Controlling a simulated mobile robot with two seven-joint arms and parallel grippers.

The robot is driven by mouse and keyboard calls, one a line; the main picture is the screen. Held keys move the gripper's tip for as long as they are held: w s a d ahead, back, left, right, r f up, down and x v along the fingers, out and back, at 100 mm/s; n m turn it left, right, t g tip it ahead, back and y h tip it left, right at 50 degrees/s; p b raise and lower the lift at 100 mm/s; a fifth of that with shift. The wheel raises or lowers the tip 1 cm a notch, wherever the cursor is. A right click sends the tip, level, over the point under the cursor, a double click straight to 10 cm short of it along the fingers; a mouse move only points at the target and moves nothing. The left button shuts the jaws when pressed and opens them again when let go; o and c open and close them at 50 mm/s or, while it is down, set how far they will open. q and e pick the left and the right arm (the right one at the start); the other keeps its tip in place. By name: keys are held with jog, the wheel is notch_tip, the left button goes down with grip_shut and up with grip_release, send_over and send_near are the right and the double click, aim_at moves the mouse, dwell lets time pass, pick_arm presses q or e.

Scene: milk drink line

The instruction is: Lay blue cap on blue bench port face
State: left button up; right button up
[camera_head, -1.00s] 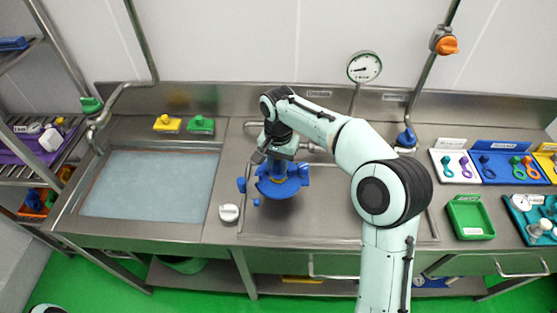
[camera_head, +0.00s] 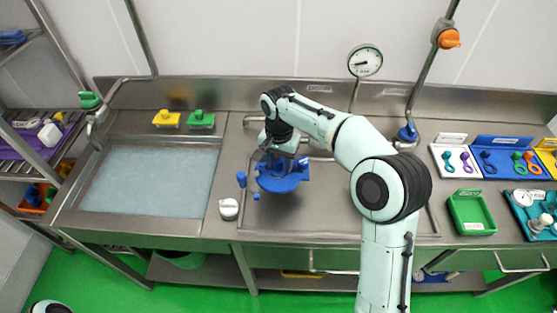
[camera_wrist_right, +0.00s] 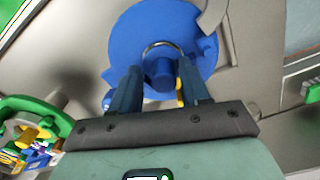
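My right gripper (camera_head: 276,162) points down at a round blue piece (camera_head: 284,184) on the steel bench. In the right wrist view, its two dark fingers (camera_wrist_right: 160,82) stand apart on either side of a blue knob (camera_wrist_right: 160,70). I cannot tell whether they press on it. The knob is in front of a broad blue disc (camera_wrist_right: 130,40) with a silver ring (camera_wrist_right: 164,46) around the knob. Cap and port face share one blue, and the gripper partly hides them, so I cannot tell where one ends. My left gripper is not in view.
A small blue piece (camera_head: 241,180) and a white knob (camera_head: 228,208) are left of the gripper. A sink basin (camera_head: 148,184) is further left. A green tray (camera_head: 471,213) and coloured parts boards (camera_head: 497,160) are at the right. Bench between is clear.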

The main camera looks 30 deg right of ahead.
jog(key=shift+w+a+r, duration=0.15)
jog(key=shift+a, duration=0.05)
dwell(0.3)
jog(key=shift+r, duration=0.25)
pick_arm(q)
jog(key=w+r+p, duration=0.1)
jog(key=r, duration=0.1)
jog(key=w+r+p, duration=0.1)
jog(key=p, duration=0.1)
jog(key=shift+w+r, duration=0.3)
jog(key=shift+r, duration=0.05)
pick_arm(e)
notch_tip(320, 180, up, 13)
jog(key=shift+d+f, duration=0.15)
jog(key=shift+f, duration=0.05)
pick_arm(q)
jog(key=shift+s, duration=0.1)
